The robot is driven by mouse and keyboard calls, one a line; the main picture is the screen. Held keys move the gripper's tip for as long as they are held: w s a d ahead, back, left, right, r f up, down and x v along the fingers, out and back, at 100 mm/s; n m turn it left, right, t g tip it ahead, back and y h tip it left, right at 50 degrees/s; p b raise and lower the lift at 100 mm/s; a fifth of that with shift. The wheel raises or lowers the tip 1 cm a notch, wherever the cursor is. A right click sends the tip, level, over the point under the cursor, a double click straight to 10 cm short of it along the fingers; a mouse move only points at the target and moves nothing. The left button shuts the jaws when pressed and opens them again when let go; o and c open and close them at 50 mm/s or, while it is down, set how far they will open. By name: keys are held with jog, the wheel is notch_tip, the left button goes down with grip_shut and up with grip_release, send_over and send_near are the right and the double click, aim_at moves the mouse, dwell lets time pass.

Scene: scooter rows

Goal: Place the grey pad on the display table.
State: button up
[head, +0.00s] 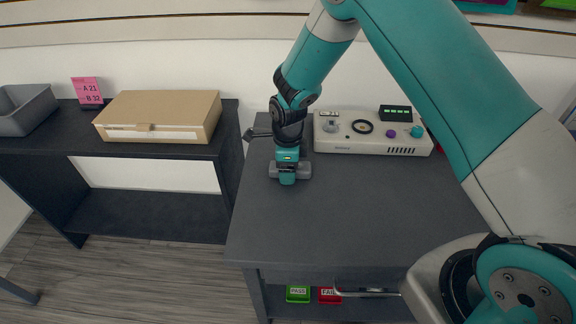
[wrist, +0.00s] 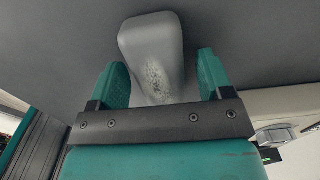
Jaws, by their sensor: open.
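A grey, rounded block with a speckled worn patch, which looks like the grey pad (wrist: 152,45), lies between my gripper's teal fingers in the wrist view. In the head view the pad (head: 304,170) shows beside my gripper (head: 288,178) on the dark table (head: 350,210), partly hidden by it. My gripper (wrist: 164,82) is open, pointing down with a finger on each side of the pad. In the wrist view a gap shows at the right finger; contact at the left cannot be told. No label shows which table is the display table.
A pale test panel (head: 360,133) with knobs stands at the table's back. Left, across a narrow gap, a dark shelf table (head: 60,145) holds a cardboard box (head: 160,112), a pink sign (head: 87,91) and a grey bin (head: 28,110). Green (head: 298,294) and red (head: 329,295) trays sit below.

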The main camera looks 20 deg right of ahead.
jog(key=s+a+r+n+y, duration=0.1)
jog(key=s+r+n, duration=0.15)
jog(key=r, duration=0.65)
jog(key=s+r+n, duration=0.2)
jog(key=r+n, duration=0.1)
jog(key=r, duration=0.6)
jog(key=s+a+r+n+y, duration=0.1)
jog(key=s+r+n, duration=0.4)
jog(key=s+n, duration=0.7)
jog(key=s+a+r+n+y, duration=0.2)
jog(key=s+r+n, duration=0.3)
jog(key=s+n, duration=0.6)
jog(key=shift+s+n, duration=0.4)
jog(key=shift+n, duration=0.15)
